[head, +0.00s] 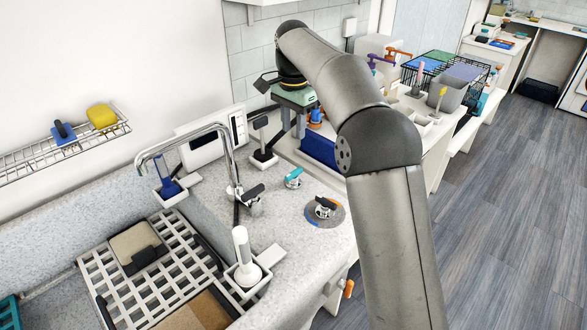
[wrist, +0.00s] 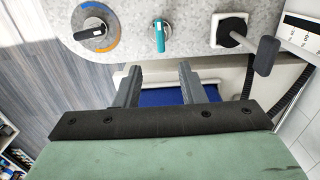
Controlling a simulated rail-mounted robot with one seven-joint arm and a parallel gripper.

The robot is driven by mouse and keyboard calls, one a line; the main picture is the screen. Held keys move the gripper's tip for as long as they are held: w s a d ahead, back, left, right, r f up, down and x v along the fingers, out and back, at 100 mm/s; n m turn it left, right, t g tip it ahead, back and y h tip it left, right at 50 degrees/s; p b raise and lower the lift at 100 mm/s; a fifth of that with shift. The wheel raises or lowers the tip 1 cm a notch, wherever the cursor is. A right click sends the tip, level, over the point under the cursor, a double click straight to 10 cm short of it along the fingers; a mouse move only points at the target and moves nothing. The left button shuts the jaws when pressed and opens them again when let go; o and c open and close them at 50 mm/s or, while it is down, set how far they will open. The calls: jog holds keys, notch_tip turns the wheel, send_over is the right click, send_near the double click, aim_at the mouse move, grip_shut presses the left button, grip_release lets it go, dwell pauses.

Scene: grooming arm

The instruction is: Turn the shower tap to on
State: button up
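A tap with a teal handle (head: 293,178) sits on the speckled counter; it also shows in the wrist view (wrist: 160,35), its handle pointing up and down the picture. Beside it is a round dial (head: 325,208) with a black handle and an orange and blue ring, at the left of the wrist view (wrist: 90,32). No label tells me which is the shower tap. My gripper (head: 293,124) is open and empty, behind the taps in the head view. In the wrist view its fingers (wrist: 157,72) are spread apart, pointing towards the teal tap, with a gap short of it.
A black-headed lever on a square base (head: 262,140) stands left of the gripper; it also shows in the wrist view (wrist: 245,40). A blue tray (head: 322,152) lies beyond the taps.

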aim_at(294, 172)
notch_tip(294, 172, down, 14)
jog(key=shift+r, duration=0.1)
dwell(0.4)
grip_shut()
